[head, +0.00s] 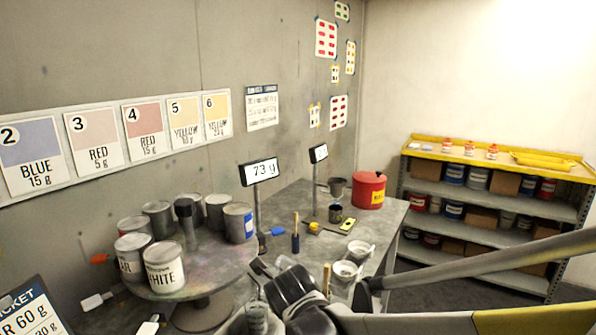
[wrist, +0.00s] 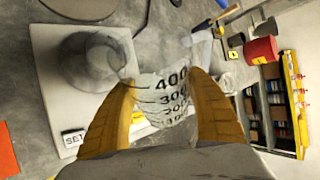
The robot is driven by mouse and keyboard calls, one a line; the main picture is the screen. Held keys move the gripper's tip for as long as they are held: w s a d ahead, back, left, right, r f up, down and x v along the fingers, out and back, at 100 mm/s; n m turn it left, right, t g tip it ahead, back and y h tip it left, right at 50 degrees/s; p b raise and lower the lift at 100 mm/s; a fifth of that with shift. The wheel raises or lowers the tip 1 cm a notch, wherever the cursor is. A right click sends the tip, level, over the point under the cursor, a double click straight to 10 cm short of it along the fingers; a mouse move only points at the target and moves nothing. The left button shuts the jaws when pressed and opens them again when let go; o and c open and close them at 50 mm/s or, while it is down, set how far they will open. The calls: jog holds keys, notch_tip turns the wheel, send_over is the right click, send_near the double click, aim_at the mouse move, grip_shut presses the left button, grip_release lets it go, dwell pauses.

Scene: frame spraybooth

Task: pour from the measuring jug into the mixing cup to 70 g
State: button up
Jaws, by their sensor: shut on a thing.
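My gripper (head: 268,277) is shut on the clear measuring jug, seen in the wrist view (wrist: 170,98) between its two yellow fingers. The jug shows marks up to 400. It looks strongly tilted, with its rim end by the round grey mixing cup (wrist: 88,62). The cup stands on the pale scale plate (wrist: 48,60), which has a SET button (wrist: 73,138). I cannot tell whether liquid is flowing or how much is in the jug. The scale display (head: 260,171) reads 73 g.
Several paint tins, including a WHITE tin (head: 165,269), stand on a round stand at left. A second display (head: 318,153), a dark cup (head: 337,214) and a red canister (head: 368,190) stand further back. White bowls (head: 358,250) lie to the right. Shelves (head: 490,205) stand at far right.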

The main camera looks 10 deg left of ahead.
jog(key=shift+w+d+f+m+y, duration=0.1)
jog(key=shift+d+m+y, duration=0.3)
jog(key=shift+y, duration=0.5)
jog(key=shift+m+y+b, duration=0.3)
jog(key=shift+a, duration=0.1)
jog(key=shift+d+f+m+g+y+b, duration=0.2)
jog(key=shift+f+m+g+y+b, duration=0.15)
jog(key=shift+y+b, duration=0.4)
jog(key=shift+d+f+m+y+b, duration=0.15)
jog(key=shift+m+y+b, duration=0.3)
jog(key=shift+y+b, duration=0.2)
jog(key=w+d+r+m+y, duration=0.1)
jog(key=d+r+m+y, duration=0.1)
jog(key=d+r, duration=0.2)
jog(key=shift+w+d+y, duration=0.15)
jog(key=shift+d+y, duration=0.25)
jog(key=shift+d, duration=0.5)
